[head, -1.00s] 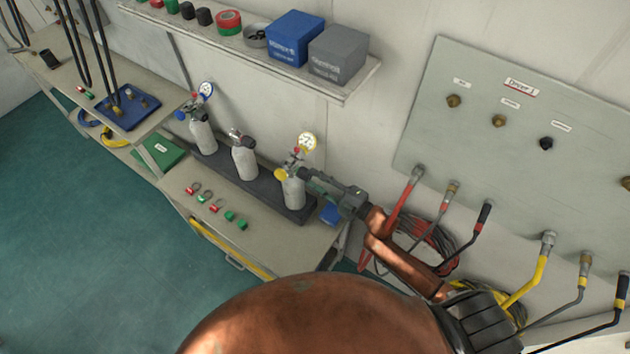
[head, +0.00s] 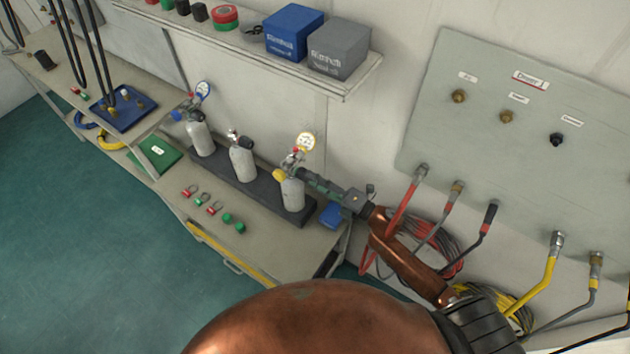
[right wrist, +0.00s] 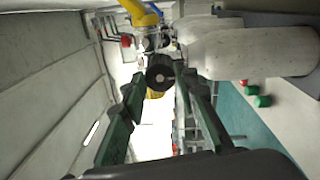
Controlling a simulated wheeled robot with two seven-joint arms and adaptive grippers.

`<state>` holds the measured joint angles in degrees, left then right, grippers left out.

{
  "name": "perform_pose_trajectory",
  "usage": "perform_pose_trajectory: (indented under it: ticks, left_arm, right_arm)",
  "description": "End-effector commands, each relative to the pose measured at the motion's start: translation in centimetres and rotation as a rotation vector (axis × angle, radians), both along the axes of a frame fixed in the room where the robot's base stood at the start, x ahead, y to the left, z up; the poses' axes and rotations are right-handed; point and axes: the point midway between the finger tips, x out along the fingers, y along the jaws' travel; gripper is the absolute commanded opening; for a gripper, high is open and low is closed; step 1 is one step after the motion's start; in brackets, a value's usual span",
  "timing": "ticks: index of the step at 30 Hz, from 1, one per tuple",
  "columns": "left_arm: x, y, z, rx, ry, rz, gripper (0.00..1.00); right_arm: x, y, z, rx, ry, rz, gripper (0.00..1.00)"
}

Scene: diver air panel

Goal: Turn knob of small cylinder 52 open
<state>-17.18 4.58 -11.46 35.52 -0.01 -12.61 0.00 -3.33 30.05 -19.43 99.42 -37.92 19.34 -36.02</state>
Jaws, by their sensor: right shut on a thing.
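Three small white cylinders stand in a dark rack (head: 222,165) on the low bench. The rightmost cylinder (head: 291,195) carries a valve with a yellow part (head: 279,174) and a round gauge (head: 304,142). My right gripper (head: 306,178) reaches this valve from the right. In the right wrist view its fingers close on both sides of a black ribbed knob (right wrist: 160,72), and the white cylinder body (right wrist: 250,52) lies to the right of it. In the head view the fingers hide the knob. I cannot read the number 52 on any cylinder. My left gripper is out of view.
The middle cylinder (head: 243,163) and left cylinder (head: 200,137) stand close by. A shelf with a blue box (head: 292,33) and grey box (head: 339,47) is above. Hoses (head: 408,200) hang from the wall panel (head: 480,60) at right. Small coloured fittings (head: 214,208) lie on the bench front.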

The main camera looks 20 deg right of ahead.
Motion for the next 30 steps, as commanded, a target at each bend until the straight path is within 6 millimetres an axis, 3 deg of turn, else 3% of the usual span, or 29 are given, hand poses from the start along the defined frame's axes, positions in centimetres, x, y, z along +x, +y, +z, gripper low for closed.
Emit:
perform_pose_trajectory:
  ticks: [11, 12, 18, 30]
  left_arm:
    - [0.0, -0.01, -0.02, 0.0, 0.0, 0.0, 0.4]
    - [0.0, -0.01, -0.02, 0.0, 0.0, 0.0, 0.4]
    - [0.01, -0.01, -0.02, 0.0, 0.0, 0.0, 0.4]
    - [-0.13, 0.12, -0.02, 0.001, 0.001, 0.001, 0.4]
  right_arm:
    - [0.02, -0.08, -0.1, -0.006, -0.001, -0.002, 0.03]
    - [0.02, -0.08, -0.1, -0.006, -0.001, -0.002, 0.3]
    - [0.01, -0.06, -0.05, -0.005, -0.002, 0.0, 0.43]
    - [-0.54, -0.46, -0.09, -0.004, -0.001, -0.001, 0.46]
